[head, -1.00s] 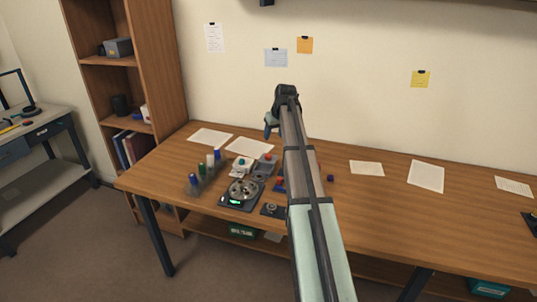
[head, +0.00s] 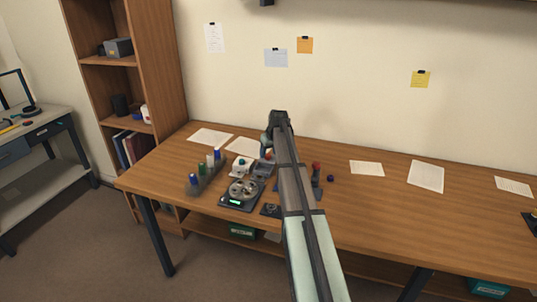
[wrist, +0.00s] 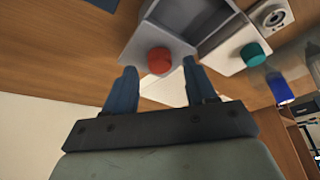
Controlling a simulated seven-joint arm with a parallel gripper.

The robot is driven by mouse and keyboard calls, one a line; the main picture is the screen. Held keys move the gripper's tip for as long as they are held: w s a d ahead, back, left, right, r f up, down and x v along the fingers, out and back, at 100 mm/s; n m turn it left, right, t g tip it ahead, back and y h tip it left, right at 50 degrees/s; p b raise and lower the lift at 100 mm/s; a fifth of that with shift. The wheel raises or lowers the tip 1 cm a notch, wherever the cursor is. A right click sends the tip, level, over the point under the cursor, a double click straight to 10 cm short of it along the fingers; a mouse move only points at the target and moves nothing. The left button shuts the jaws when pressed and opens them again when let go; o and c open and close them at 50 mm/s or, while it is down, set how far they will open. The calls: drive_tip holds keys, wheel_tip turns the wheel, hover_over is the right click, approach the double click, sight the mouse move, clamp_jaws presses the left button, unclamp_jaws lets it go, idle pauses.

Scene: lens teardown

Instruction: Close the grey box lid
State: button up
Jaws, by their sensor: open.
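The grey box (head: 263,171) stands on the table just left of my arm in the head view. In the wrist view, its open, dark compartment (wrist: 205,20) shows at the top. A light grey lid panel (wrist: 143,38) with a red knob (wrist: 160,60) lies beside the opening. My gripper (wrist: 159,72) is open, with a blue finger on each side of the red knob. I cannot tell whether the fingers touch it. In the head view, my gripper (head: 265,147) is low over the lid, which is mostly hidden by it.
A white piece with a teal knob (wrist: 251,54) adjoins the opening. A scale with a metal dish (head: 242,190) is in front, and a rack of coloured bottles (head: 203,172) is to the left. A red-topped tool (head: 316,168) stands right of my arm. The table's right side is mostly clear.

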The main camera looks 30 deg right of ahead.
drive_tip(key=shift+x, duration=0.8)
clamp_jaws()
